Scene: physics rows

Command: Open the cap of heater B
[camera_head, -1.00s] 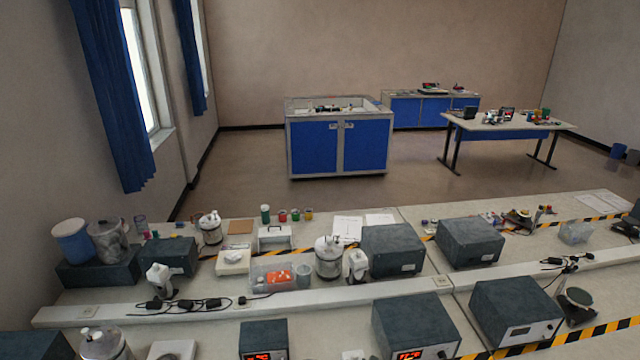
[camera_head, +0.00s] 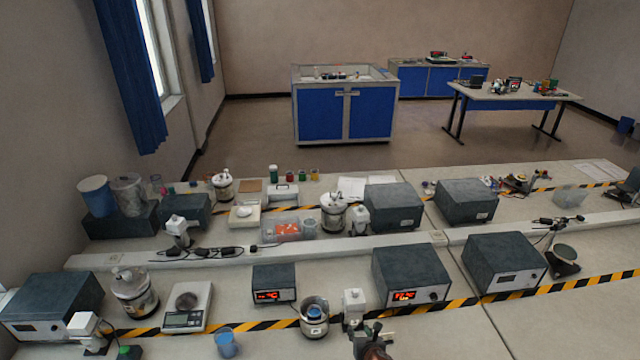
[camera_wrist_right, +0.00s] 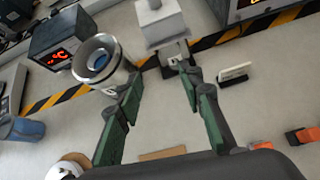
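No label reading B is legible, so I cannot tell which thing is heater B. My right gripper (camera_head: 369,331) is at the bottom of the head view, just right of a silver vessel (camera_head: 314,319). In the right wrist view its two green fingers (camera_wrist_right: 162,100) are spread apart with nothing between them. The vessel (camera_wrist_right: 103,62) looks open-topped there, with a blue inside, left of the fingers. A white block-like device (camera_head: 353,303) stands beside it; it shows beyond the fingertips in the wrist view (camera_wrist_right: 160,22). My left gripper is not in view.
Boxes with red displays (camera_head: 274,283) (camera_head: 411,275) stand behind the vessel. A capped metal vessel (camera_head: 133,294), a scale (camera_head: 188,307) and a blue cup (camera_head: 226,343) are to the left. Striped tape (camera_head: 475,300) crosses the bench. Bare bench lies at lower right.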

